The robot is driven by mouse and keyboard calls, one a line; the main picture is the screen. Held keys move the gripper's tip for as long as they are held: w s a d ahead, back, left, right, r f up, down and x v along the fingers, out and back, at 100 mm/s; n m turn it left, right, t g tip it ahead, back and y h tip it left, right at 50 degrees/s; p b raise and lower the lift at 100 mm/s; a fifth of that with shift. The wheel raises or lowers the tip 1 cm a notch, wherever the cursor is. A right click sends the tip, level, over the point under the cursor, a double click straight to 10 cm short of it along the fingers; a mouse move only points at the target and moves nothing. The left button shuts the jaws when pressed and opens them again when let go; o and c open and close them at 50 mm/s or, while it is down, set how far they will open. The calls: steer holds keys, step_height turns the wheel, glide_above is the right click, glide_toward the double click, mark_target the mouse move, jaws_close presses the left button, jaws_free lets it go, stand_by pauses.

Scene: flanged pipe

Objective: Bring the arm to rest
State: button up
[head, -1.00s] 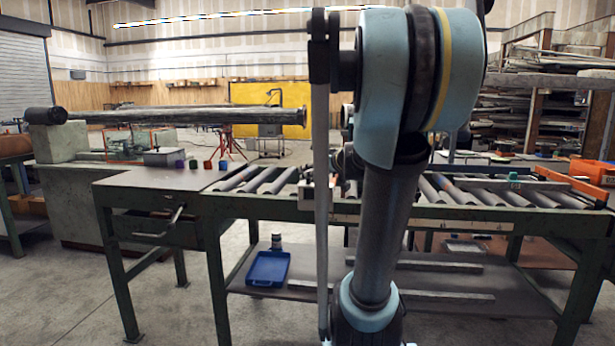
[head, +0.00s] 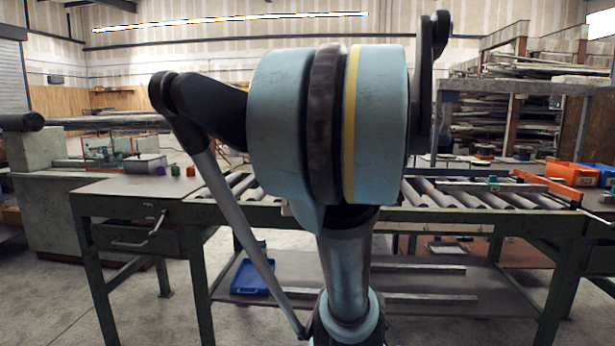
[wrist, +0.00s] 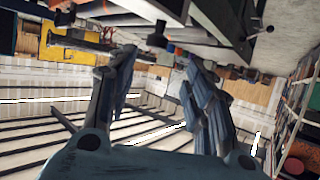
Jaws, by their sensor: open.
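In the wrist view my gripper (wrist: 157,62) shows its two dark fingers spread apart. Nothing is between them, and the background behind is the hall's wall and ceiling, tilted. In the head view my arm stands large in the middle, folded close to the camera, and the gripper itself is not seen there. The long grey pipe (head: 112,122) lies level at the left, its left end on a pale block-like stand (head: 38,150). Its right end is hidden behind my arm.
A green-framed bench (head: 130,186) with a roller bed (head: 455,192) stretches across in front of me. Small coloured blocks (head: 176,171) sit on its left top. A blue tray (head: 250,278) lies on the lower shelf. Orange bins (head: 575,173) stand at right. Floor at lower left is clear.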

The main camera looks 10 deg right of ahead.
steer(key=s+a+f+g, duration=0.3)
steer(key=s+a+f, duration=0.2)
steer(key=s+f, duration=0.3)
steer(key=s+d+f+m+g+h, duration=0.2)
steer(key=s+f+g+h, duration=0.1)
steer(key=s+f, duration=0.5)
steer(key=s+d+f+m+g+h, duration=0.3)
steer(key=s+f, duration=0.6)
steer(key=f, duration=0.2)
steer(key=shift+s+d+f+m+g, duration=0.15)
steer(key=shift+s+d+m+g, duration=0.1)
steer(key=shift+m+g, duration=0.05)
steer(key=shift+w+f, duration=0.2)
steer(key=shift+w, duration=0.25)
